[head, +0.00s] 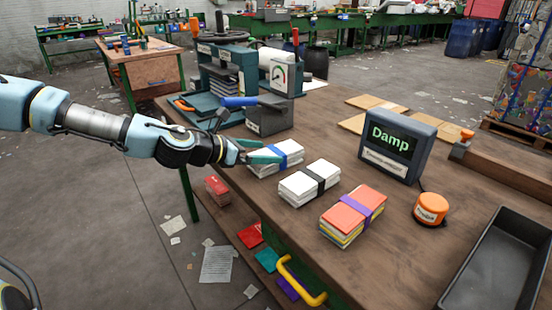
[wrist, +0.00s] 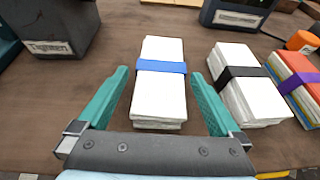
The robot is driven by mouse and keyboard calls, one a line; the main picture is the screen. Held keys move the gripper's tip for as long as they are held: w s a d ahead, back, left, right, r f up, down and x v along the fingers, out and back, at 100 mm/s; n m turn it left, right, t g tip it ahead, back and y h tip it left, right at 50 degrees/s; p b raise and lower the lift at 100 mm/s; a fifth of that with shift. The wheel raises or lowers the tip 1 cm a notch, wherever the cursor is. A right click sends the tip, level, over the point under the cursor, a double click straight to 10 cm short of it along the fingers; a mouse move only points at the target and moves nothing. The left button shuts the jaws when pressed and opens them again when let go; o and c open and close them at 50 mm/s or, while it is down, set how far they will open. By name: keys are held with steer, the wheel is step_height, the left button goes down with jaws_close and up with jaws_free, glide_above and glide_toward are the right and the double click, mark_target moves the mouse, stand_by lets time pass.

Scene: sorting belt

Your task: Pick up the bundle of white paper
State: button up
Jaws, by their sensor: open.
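A bundle of white paper with a blue band (head: 288,153) lies on the wooden table near its left edge. In the wrist view this bundle (wrist: 159,100) lies between the two green fingers of my gripper (wrist: 159,92), with a gap on each side. My gripper (head: 262,155) is open. A second bundle of white paper with a black band (head: 308,183) lies to the right, and it also shows in the wrist view (wrist: 247,95), outside the right finger. A bundle of coloured paper with a purple band (head: 352,215) lies farther right.
A dark display reading "Damp" (head: 398,146) stands behind the bundles. An orange round button (head: 431,208) and a black tray (head: 500,265) are at the right. A dark grey box (head: 269,119) stands behind my gripper. A yellow handle (head: 301,281) sticks out at the table's front edge.

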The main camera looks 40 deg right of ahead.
mark_target(272, 152)
steer(key=x, duration=0.4)
steer(key=shift+s+d+f+p, duration=0.1)
steer(key=shift+d+p, duration=0.1)
steer(key=shift+p, duration=0.15)
steer(key=c, duration=1.5)
